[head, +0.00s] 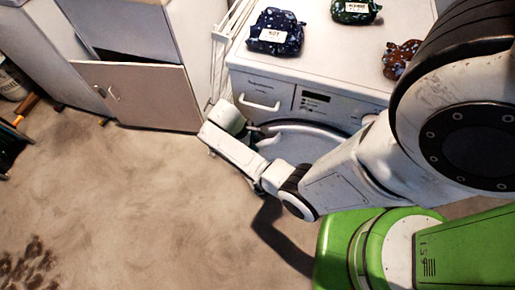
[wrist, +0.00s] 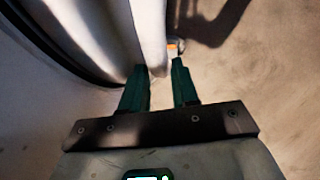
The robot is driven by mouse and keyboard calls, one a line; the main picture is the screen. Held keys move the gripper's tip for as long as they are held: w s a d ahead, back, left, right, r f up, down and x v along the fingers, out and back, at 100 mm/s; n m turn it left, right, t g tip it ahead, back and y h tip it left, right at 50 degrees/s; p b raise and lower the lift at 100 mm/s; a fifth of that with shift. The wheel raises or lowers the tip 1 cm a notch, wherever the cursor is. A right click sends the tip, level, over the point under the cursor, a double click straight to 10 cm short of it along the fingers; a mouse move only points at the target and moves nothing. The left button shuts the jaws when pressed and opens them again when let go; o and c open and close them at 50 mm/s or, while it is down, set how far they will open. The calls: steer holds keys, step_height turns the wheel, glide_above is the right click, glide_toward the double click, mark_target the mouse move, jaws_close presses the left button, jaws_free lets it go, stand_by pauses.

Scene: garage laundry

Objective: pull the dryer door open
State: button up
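The white dryer (head: 345,75) stands at the upper middle of the head view. Its round front door (head: 300,143) is partly hidden behind my arm. In the wrist view the door's pale curved edge (wrist: 148,30) runs down from the top towards my fingers, with a dark curved band on its left. I cannot tell how far the door stands from the dryer's front. My gripper (wrist: 160,75) has its two dark green fingers apart, at the end of the door's edge. Whether they touch the door is unclear. In the head view my gripper is beside the door's left side, mostly hidden.
Blue (head: 276,32), green (head: 355,10) and brown (head: 400,58) patterned bundles lie on the dryer top. A white drawer handle (head: 259,103) is on its front. A cabinet (head: 140,95) stands at the left. The floor (head: 130,200) in front is mostly clear.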

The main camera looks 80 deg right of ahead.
steer(key=shift+b+x, duration=0.35)
steer(key=shift+x, duration=1.6)
steer(key=shift+a, duration=0.1)
steer(key=shift+c, duration=0.2)
jaws_close()
